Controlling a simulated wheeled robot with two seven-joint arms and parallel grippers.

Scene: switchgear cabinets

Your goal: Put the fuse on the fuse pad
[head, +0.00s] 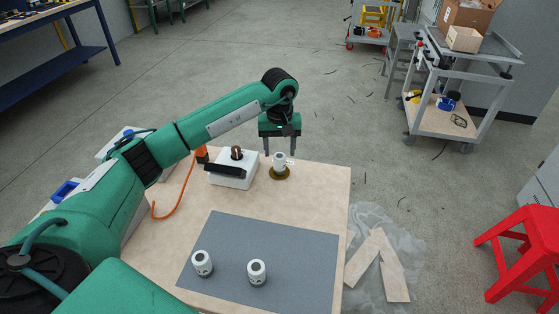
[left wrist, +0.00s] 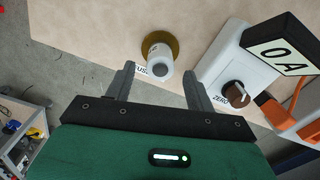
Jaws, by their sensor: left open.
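A white cylindrical fuse (head: 279,159) stands upright on the round brass-coloured fuse pad (head: 279,174) near the table's far right corner. In the left wrist view, the fuse (left wrist: 160,60) stands over the pad (left wrist: 151,40), beside a partly hidden printed label. My left gripper (head: 280,153) points down at the fuse from above. In the left wrist view its two fingers (left wrist: 159,74) are spread, one to each side of the fuse, with gaps between. Two similar white cylinders (head: 202,263) (head: 257,272) stand on the grey mat (head: 270,240). My right gripper is not in view.
A white meter box (head: 232,176) with a brown knob (left wrist: 236,94) and a black display reading "0A" (left wrist: 283,54) stands close to the pad. An orange cable (head: 176,205) lies left of it. The grey mat's middle is clear.

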